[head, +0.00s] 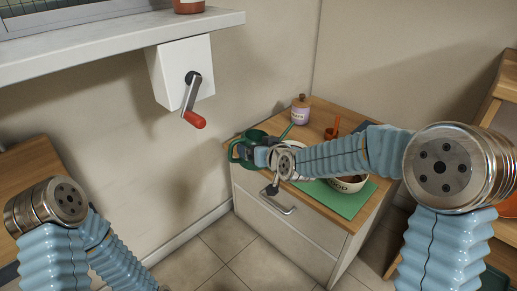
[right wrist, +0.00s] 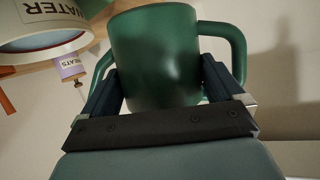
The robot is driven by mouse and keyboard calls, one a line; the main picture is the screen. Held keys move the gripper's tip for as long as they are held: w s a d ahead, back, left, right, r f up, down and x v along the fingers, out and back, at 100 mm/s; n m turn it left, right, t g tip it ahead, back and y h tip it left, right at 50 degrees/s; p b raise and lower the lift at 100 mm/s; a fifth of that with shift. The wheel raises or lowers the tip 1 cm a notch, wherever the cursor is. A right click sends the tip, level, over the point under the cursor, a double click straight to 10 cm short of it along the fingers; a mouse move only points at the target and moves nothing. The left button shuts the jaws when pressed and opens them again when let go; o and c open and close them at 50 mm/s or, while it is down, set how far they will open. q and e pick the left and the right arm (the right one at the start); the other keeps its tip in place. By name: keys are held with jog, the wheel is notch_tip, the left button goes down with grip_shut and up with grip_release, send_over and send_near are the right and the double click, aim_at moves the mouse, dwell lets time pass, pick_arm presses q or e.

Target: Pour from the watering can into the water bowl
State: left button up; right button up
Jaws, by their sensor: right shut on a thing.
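The green watering can (head: 241,147) is at the left edge of the cabinet top, with its thin spout pointing up and right in the head view. My right gripper (head: 257,156) is shut on the can's body; in the right wrist view the fingers lie on both sides of the can (right wrist: 155,55). The white water bowl, marked WATER (right wrist: 45,22), is beside the can in the right wrist view. In the head view my right arm mostly hides this bowl. I cannot tell whether the spout is over it. My left gripper is not in view.
A food bowl (head: 349,184) stands on a green mat (head: 345,203), partly behind my right arm. A lilac treats jar (head: 300,111) and an orange object (head: 332,131) are at the back of the cabinet. A wall box with a red-handled crank (head: 194,119) hangs above left.

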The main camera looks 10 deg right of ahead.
jog(key=shift+f+b, duration=0.3)
jog(key=shift+b, duration=0.15)
jog(key=shift+a+r+m+g+y+b, duration=0.1)
jog(key=shift+r+m+g+y+b, duration=0.2)
jog(key=shift+m+y+b, duration=0.45)
jog(key=shift+r+m+p, duration=0.1)
jog(key=shift+m+p, duration=0.3)
jog(key=shift+m, duration=0.05)
jog(key=shift+w+d+r+m+g+y+p, duration=0.15)
jog(key=shift+m+y+p, duration=0.2)
jog(key=shift+p, duration=0.55)
jog(key=shift+s+d+f+m+g+y+p, duration=0.1)
jog(key=shift+m+g+y+p, duration=0.2)
jog(key=shift+p, duration=0.55)
dwell(0.7)
jog(key=shift+w+d+r+m+p, duration=0.15)
jog(key=shift+m+p, duration=0.2)
jog(key=shift+p, duration=0.45)
dwell(0.4)
jog(key=shift+w+d+r+m+y+p, duration=0.1)
jog(key=shift+d+r+m+y+p, duration=0.2)
jog(key=shift+p, duration=0.6)
jog(key=shift+a+r+m+y+p, duration=0.1)
jog(key=shift+r+p, duration=0.3)
jog(key=shift+p, duration=0.45)
dwell(0.9)
